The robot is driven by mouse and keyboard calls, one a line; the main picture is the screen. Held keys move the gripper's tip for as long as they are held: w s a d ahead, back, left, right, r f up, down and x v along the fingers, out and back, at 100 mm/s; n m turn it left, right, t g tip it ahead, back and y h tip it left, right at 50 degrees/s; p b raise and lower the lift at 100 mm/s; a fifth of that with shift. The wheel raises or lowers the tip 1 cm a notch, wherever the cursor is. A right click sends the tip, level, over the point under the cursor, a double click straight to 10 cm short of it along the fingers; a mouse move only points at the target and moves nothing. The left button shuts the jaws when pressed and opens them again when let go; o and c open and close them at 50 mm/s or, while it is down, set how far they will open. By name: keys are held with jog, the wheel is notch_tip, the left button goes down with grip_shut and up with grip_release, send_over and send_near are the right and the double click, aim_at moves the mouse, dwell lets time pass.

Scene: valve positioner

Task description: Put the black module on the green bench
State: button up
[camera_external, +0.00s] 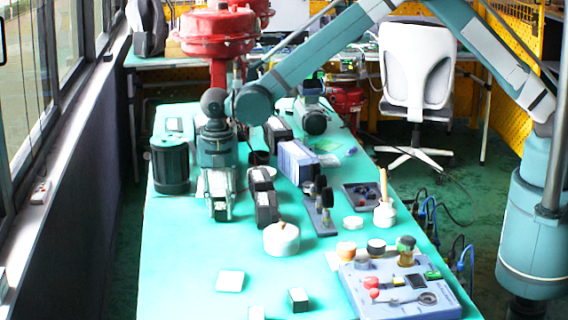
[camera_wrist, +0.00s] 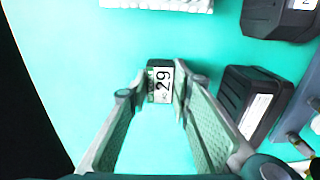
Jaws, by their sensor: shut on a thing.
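The black module (camera_wrist: 160,65), with a white label reading 29, sits between the fingertips of my gripper (camera_wrist: 152,97) in the wrist view. My gripper is shut on it. In the external view my gripper (camera_external: 220,210) points down over the left-middle part of the green bench (camera_external: 190,285), and its fingers mostly hide the module. The bench also fills much of the wrist view (camera_wrist: 75,45). The module is low over the bench; I cannot tell whether it touches.
Black blocks (camera_external: 267,209) stand close right of my gripper; one shows in the wrist view (camera_wrist: 245,100). A dark cylinder (camera_external: 170,167) stands at left, a white round pot (camera_external: 281,239) in front right, and a control panel (camera_external: 400,293) at front right. The bench's front left is mostly clear.

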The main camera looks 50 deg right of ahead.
aim_at(221, 205)
jog(key=shift+f, duration=0.25)
jog(key=shift+f, duration=0.15)
jog(key=o, duration=0.9)
notch_tip(221, 205, up, 12)
jog(key=shift+r+p, duration=0.15)
jog(key=shift+p, duration=0.45)
dwell(0.4)
jog(key=shift+d+r, duration=0.1)
